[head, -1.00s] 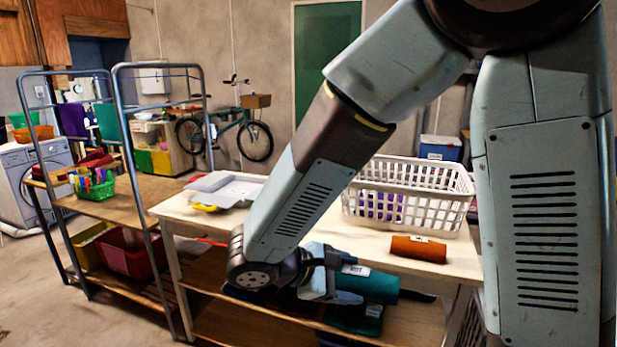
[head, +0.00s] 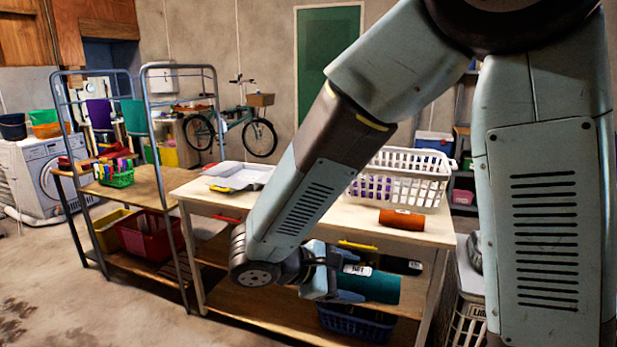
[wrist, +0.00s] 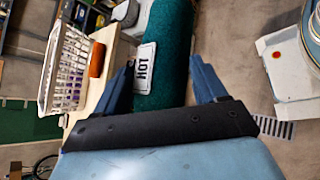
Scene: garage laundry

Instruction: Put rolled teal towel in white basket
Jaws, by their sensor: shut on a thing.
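The rolled teal towel (head: 368,286) has a white label and is held between the fingers of my gripper (head: 345,283). In the wrist view the towel (wrist: 165,55) runs up between the two blue fingers of my gripper (wrist: 168,82), its label reading "HOT". The towel is in the air in front of the work table. The white basket (head: 402,178) stands on the table top, behind and above my gripper. In the wrist view the basket (wrist: 62,68) is at the left. Something purple shows through its slats.
A rolled orange towel (head: 402,219) lies on the table top (head: 340,217) in front of the basket. A grey tray (head: 238,176) is at the table's left end. A blue basket (head: 355,322) sits on the lower shelf. A shelf rack (head: 150,185) stands at left.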

